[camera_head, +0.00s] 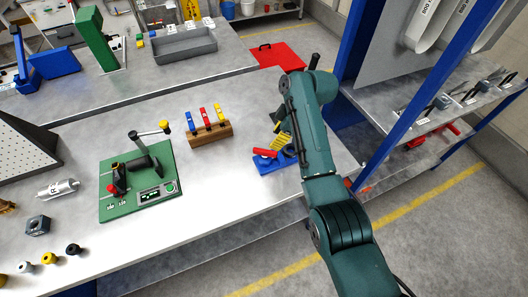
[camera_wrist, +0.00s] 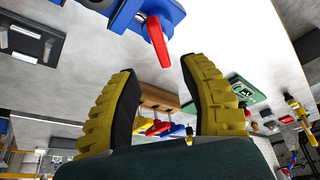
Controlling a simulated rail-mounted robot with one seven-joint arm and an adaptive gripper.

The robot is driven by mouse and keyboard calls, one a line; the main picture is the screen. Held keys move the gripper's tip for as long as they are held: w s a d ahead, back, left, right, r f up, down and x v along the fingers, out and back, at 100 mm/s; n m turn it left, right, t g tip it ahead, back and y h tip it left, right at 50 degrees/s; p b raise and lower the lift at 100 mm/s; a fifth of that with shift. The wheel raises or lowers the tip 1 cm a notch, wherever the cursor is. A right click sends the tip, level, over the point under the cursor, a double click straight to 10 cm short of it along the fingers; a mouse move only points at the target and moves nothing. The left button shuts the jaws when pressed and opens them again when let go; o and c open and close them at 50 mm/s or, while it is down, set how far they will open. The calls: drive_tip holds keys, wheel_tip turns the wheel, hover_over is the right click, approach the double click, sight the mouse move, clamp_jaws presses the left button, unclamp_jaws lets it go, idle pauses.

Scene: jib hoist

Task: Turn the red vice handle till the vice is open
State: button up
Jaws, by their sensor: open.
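The blue vice (camera_head: 270,165) stands near the right end of the workbench, partly behind my gripper and arm in the head view. Its red handle (camera_head: 265,152) shows at the vice's left. In the wrist view the blue vice (camera_wrist: 178,14) is at the top, cut off by the frame edge, and the red handle (camera_wrist: 157,40) points down from it. My gripper (camera_wrist: 160,65) is open, its two yellow fingers apart, with the handle's end just beyond the gap. No contact shows. The head view shows the gripper (camera_head: 284,142) close above the vice. I cannot see the vice's jaw gap.
A wooden block (camera_head: 210,134) with blue, red and yellow tools stands left of the vice. A green board (camera_head: 160,195) with a lever device lies further left. A blue post (camera_head: 365,45) and shelving (camera_head: 440,110) stand right of my arm. The front bench middle is clear.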

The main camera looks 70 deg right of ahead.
sight(266, 151)
drive_tip(key=b+x, duration=0.1)
drive_tip(key=x, duration=0.8)
clamp_jaws()
drive_tip(key=shift+f, duration=0.1)
drive_tip(key=shift+b, duration=0.4)
